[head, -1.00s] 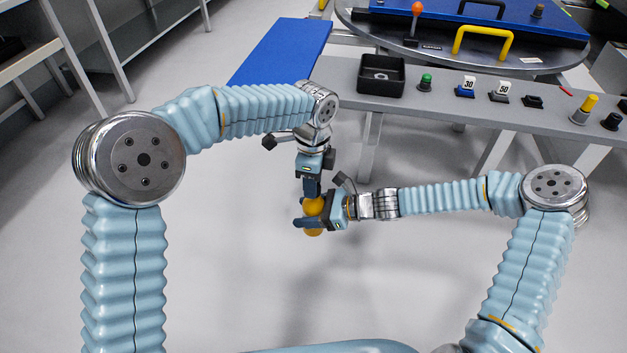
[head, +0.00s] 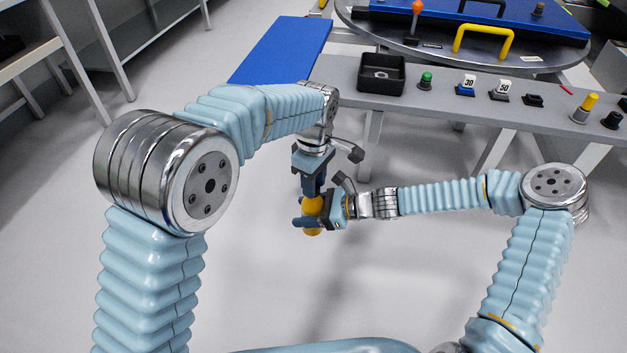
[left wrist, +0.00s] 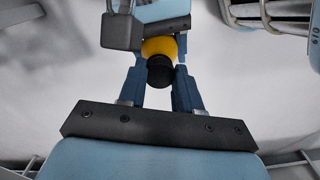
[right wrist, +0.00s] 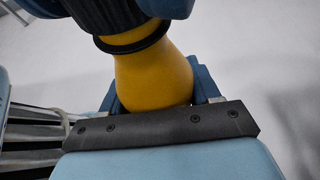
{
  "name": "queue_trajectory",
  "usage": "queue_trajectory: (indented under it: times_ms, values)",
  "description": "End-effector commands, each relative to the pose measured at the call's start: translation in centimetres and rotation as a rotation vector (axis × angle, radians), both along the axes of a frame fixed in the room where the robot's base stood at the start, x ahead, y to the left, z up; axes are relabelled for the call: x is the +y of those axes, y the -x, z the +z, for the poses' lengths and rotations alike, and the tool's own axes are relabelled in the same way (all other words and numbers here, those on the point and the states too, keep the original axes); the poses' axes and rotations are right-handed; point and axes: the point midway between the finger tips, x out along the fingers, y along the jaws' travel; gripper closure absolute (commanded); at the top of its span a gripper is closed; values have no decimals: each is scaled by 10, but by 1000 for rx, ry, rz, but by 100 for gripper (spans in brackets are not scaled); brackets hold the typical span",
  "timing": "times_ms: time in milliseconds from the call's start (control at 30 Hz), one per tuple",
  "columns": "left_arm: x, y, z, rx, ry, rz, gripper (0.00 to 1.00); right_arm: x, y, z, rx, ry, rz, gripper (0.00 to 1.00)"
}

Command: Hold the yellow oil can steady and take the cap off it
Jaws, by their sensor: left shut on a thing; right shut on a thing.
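The yellow oil can (head: 312,207) is held in the air in front of the grey bench, roughly upright. My right gripper (head: 306,222) is shut around its body, which fills much of the right wrist view (right wrist: 152,75). The black ribbed cap (right wrist: 104,14) is at the can's top, with a dark ring (right wrist: 136,40) just below it and a sliver of yellow between. My left gripper (head: 312,190) points down from above, shut on the cap. In the left wrist view the cap (left wrist: 160,72) sits between its blue fingers. I cannot tell whether the cap is loose.
The grey bench (head: 440,108) behind carries a black tray (head: 381,74), a green-topped knob (head: 425,80), numbered blocks and a yellow-topped part (head: 585,108). A round turntable (head: 400,40) stands at the back. A shelf (head: 120,45) is at left. Open floor surrounds the can.

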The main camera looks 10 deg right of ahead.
Motion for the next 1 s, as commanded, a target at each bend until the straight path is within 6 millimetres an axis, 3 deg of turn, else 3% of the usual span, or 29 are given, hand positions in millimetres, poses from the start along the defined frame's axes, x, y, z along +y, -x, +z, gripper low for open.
queue_trajectory:
  times_ms: [633, 1000]
  values:
    - [1, 0, 0, 3, -3, -5, 100, -3, -3, -1, 2, 2, -10, 100]
    - [1, 0, 13, 2, -2, -6, 100, -4, -3, -2, 5, 5, -13, 100]
